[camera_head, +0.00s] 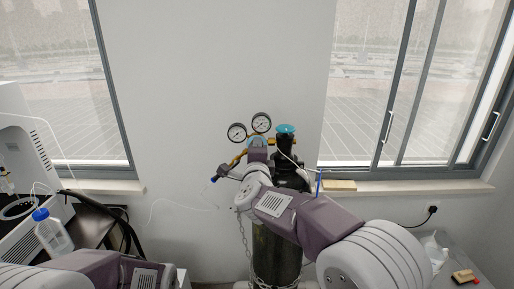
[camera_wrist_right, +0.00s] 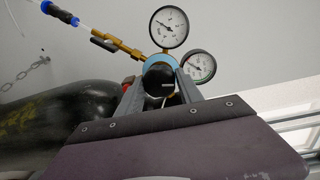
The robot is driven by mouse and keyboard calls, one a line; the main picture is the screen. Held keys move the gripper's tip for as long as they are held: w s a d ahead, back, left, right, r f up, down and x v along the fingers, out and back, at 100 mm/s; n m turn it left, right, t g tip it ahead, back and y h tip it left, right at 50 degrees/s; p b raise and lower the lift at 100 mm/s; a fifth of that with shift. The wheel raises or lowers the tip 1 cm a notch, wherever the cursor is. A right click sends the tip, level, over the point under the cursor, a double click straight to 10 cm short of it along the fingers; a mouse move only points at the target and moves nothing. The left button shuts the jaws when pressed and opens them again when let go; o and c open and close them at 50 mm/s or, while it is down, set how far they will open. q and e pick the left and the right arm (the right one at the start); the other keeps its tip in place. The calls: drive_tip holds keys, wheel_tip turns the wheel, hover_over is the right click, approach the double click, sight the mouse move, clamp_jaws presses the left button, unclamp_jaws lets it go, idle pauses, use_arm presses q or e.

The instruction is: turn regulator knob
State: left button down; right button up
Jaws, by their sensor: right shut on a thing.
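The regulator with its brass body (camera_wrist_right: 122,47) sits on top of the dark gas cylinder (camera_head: 277,245) against the wall. It carries two round gauges, a left gauge (camera_head: 237,132) and a right gauge (camera_head: 261,122). My right gripper (camera_head: 257,147) is at the regulator, just below the gauges. In the right wrist view its two grey fingers (camera_wrist_right: 160,88) stand on either side of the black regulator knob (camera_wrist_right: 158,80) and are shut on it. A light blue ring shows behind the knob. My left gripper is out of view; only part of my left arm shows at the bottom left.
A chain (camera_head: 246,240) hangs at the cylinder. A blue-topped valve (camera_head: 286,129) stands right of the gauges. A blue-capped bottle (camera_head: 50,232) and white instrument (camera_head: 25,150) are at the left. A small table (camera_head: 470,262) is at the lower right. The wall between the windows is clear.

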drive_tip(key=shift+n+p, duration=0.3)
drive_tip(key=shift+n, duration=0.2)
drive_tip(key=shift+f, duration=0.1)
drive_tip(key=o, duration=1.4)
drive_tip(key=shift+c, duration=0.2)
drive_tip(key=shift+s, duration=0.1)
drive_tip(key=s+b, duration=0.2)
drive_tip(key=s, duration=0.7)
drive_tip(key=shift+r, duration=0.35)
